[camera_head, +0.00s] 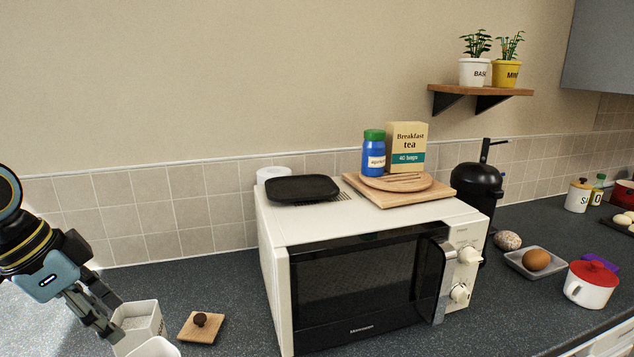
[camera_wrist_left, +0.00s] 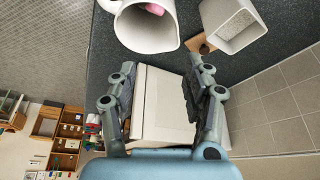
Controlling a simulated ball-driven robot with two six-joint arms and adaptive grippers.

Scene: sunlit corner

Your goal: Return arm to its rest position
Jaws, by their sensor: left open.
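My left gripper (camera_head: 92,310) comes in from the left edge in the head view, above the left end of the dark counter. Its fingers point down and to the right, beside an open white square canister (camera_head: 138,322). In the left wrist view the two fingers of my left gripper (camera_wrist_left: 160,95) stand wide apart with nothing between them. Beyond the fingertips there, a white jug (camera_wrist_left: 147,25) with something pink in it and the square canister (camera_wrist_left: 234,24) show. My right gripper is in neither view.
A white microwave (camera_head: 270,255) stands mid-counter, carrying a black tray (camera_head: 302,188) and a wooden board (camera_head: 400,197). A wooden lid (camera_head: 201,327) lies between canister and microwave. A red-lidded pot (camera_head: 591,285) and a dish with an egg (camera_head: 537,259) are at right.

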